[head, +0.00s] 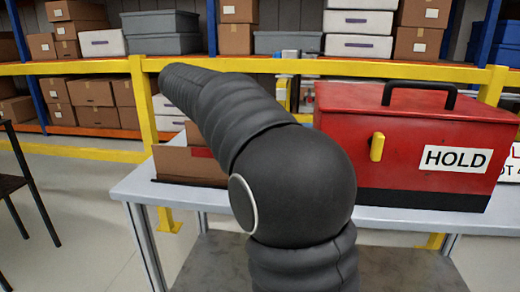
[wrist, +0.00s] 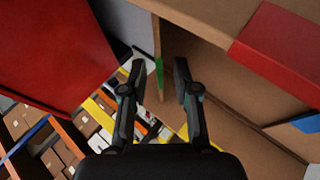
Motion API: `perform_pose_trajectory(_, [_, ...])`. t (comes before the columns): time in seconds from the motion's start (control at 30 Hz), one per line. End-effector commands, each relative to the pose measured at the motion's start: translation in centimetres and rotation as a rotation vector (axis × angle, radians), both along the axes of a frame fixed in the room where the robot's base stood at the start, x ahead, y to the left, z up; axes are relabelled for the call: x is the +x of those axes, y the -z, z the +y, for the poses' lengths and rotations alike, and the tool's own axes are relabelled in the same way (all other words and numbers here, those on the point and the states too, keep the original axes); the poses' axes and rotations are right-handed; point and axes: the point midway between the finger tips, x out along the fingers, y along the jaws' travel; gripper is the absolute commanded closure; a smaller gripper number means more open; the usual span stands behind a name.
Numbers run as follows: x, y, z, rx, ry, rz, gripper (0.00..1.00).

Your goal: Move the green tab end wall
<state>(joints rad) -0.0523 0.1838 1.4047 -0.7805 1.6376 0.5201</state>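In the wrist view, my gripper (wrist: 160,72) is open, with one dark finger on each side of a thin green tab (wrist: 159,74). The green tab is on the edge of a brown cardboard end wall (wrist: 156,38). Gaps show on both sides of the tab, and I cannot tell whether either finger touches it. The brown carton (head: 178,162) stands on the table in the head view, partly hidden by my arm. My gripper is hidden behind the arm there. The carton also has a red panel (wrist: 279,46) and a blue panel (wrist: 297,124).
A red case (head: 400,120) with a black handle, a yellow latch and a HOLD label stands on the grey table (head: 136,188), right of the carton. It fills the wrist view's left side (wrist: 55,45). A yellow rail (head: 90,67) and loaded shelves stand behind.

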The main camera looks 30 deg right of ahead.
Motion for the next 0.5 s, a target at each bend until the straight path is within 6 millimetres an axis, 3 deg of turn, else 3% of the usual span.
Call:
perform_pose_trajectory(0.2, [0.3,-3.1,3.2,0.0,-0.002,-0.002,0.7])
perform_pose_trajectory(0.5, [0.3,-5.4,5.4,0.0,0.001,-0.001,0.7])
